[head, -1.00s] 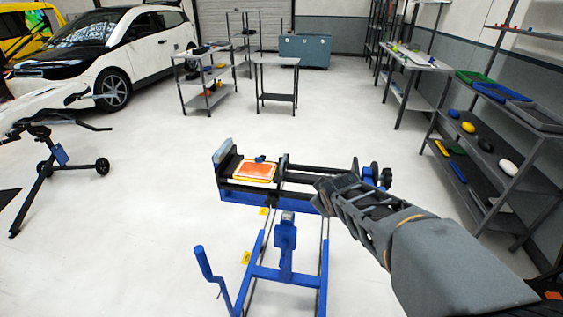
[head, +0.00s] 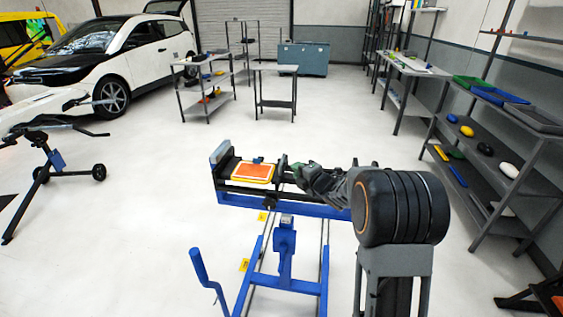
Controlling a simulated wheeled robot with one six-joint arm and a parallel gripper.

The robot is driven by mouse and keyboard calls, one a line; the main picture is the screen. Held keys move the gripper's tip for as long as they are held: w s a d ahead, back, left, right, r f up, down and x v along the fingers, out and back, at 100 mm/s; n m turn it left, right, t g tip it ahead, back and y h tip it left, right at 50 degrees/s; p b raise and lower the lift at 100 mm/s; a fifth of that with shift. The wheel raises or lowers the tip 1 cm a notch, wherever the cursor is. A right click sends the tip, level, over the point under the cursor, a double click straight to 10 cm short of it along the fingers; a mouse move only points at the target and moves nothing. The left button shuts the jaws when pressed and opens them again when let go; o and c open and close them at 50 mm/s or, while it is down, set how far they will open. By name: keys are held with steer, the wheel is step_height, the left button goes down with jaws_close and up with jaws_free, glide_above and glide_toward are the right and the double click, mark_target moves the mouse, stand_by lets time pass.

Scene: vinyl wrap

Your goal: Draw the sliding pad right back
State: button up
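A blue stand (head: 268,204) carries a black rail fixture across its top. An orange pad with a yellow edge (head: 254,171) lies flat at the left part of the fixture, with a small blue piece at its back edge. A dark upright plate (head: 282,167) stands across the rails just right of the orange pad; I cannot tell which part is the sliding pad. My gripper (head: 300,176) is over the rails, just right of the dark plate. Whether it touches the plate is unclear. Its fingers are small and dark, and my arm hides the right end of the fixture.
A blue hand lever (head: 204,276) rises at the front left of the stand. A black wheeled stand (head: 55,162) is at the left. Shelves with trays and small objects (head: 487,150) line the right wall. The white floor around the stand is mostly clear.

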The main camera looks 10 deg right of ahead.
mark_target(282, 159)
steer(key=p+x, duration=0.1)
steer(key=x, duration=0.9)
steer(key=shift+c, duration=0.3)
jaws_close()
